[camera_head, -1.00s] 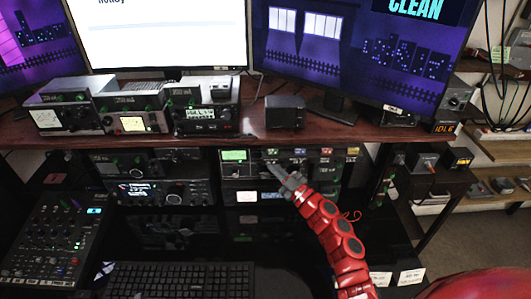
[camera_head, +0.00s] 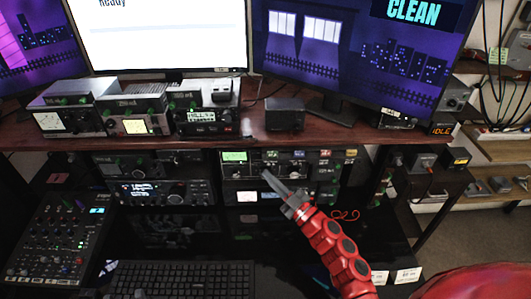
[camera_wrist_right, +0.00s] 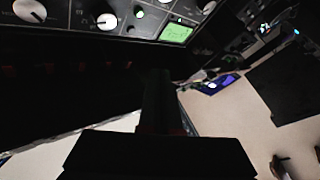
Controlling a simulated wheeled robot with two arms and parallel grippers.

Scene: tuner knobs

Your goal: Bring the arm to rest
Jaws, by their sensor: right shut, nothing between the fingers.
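My right arm comes in from the lower right of the head view, red and segmented, with its grey gripper (camera_head: 268,178) pointing up and left. The gripper is shut and empty, in front of the radio unit (camera_head: 237,170) with the green screen under the shelf. I cannot tell whether its tip touches the panel in the head view. In the right wrist view my dark gripper (camera_wrist_right: 158,100) covers the lower middle, below a panel with white knobs (camera_wrist_right: 107,21) and a green screen (camera_wrist_right: 175,33). My left gripper is not in view.
Small radios (camera_head: 208,112) stand on the wooden shelf (camera_head: 270,132) under the monitors. A keyboard (camera_head: 180,277) and a mixer (camera_head: 62,245) lie on the black desk. A small display at right (camera_head: 442,130) reads IDLE. Dark desk surface is clear left of my arm.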

